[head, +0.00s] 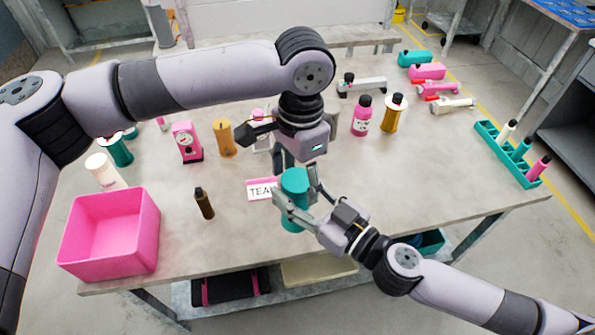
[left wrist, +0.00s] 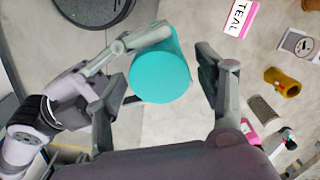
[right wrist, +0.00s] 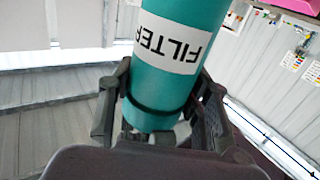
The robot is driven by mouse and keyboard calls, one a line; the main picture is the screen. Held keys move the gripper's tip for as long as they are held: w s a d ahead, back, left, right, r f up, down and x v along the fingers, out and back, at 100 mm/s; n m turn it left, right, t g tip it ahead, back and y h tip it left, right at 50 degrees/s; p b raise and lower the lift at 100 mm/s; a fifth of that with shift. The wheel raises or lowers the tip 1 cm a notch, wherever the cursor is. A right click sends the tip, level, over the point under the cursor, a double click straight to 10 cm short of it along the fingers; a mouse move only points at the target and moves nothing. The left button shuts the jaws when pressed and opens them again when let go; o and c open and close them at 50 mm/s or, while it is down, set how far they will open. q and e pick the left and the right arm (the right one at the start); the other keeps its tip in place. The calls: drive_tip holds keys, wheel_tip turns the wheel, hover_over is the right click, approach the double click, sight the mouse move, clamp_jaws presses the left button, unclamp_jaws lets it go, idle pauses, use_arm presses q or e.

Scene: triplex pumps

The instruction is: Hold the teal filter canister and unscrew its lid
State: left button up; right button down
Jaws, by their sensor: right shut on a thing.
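The teal filter canister (head: 294,212) stands upright near the front middle of the table, its flat round teal top (left wrist: 160,76) facing up. My right gripper (head: 303,199) is shut around the canister's side from the right. My left gripper (head: 297,165) points down just above the canister. Its fingers are open, one on each side of the top in the left wrist view, with a clear gap at the right finger.
A white-and-pink TEAL sign (head: 260,190) lies just left of the canister. A dark brown bottle (head: 203,203) and a pink bin (head: 110,236) are further left. Pink and gold bottles (head: 361,117) stand behind to the right.

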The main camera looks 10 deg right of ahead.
use_arm(q)
drive_tip(key=c, duration=1.2)
drive_tip(key=shift+n, duration=1.7)
drive_tip(key=o, duration=1.3)
drive_tip(key=shift+c, duration=0.2)
drive_tip(key=shift+d+r, duration=0.1)
drive_tip(key=shift+r, duration=2.2)
